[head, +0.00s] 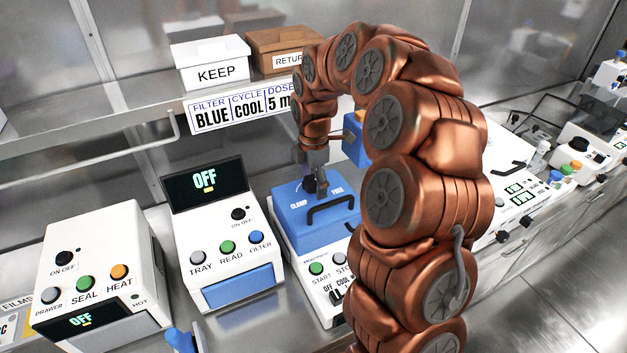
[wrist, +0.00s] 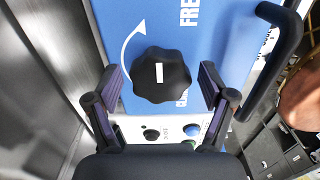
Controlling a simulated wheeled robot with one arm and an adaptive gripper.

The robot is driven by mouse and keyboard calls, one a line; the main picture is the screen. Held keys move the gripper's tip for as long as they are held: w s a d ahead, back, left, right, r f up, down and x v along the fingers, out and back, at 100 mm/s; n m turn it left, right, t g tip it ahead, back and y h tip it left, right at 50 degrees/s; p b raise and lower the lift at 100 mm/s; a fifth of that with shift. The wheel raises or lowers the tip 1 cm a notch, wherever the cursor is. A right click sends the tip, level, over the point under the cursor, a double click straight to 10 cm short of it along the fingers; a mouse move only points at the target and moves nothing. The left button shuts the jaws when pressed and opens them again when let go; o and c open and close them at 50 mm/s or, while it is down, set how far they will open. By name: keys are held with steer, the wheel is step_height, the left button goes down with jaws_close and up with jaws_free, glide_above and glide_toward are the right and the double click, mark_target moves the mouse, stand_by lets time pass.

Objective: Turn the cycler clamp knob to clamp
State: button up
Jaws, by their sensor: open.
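The black lobed clamp knob (wrist: 161,75) sits on the blue cycler lid (wrist: 220,50). In the wrist view its short white mark stands nearly upright in the picture. A white curved arrow is printed beside it; FREE is at the upper right, and the other label is mostly hidden by the knob. My gripper (wrist: 160,84) is open, one finger on each side of the knob, with visible gaps. In the head view the gripper (head: 320,184) is over the lid, and the knob (head: 309,185) shows partly beside the fingers, near the CLAMP and FREE labels.
A black lid handle (head: 330,208) stands close to the knob. The reader (head: 222,240) and the sealer (head: 95,270) are to the left. A shelf above holds the KEEP box (head: 212,66) and the RETURN box (head: 280,50). A metal wall is behind.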

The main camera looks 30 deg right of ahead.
steer(key=shift+c, duration=0.3)
steer(key=c, duration=1.1)
steer(key=shift+f+b, duration=0.1)
steer(key=shift+b, duration=0.25)
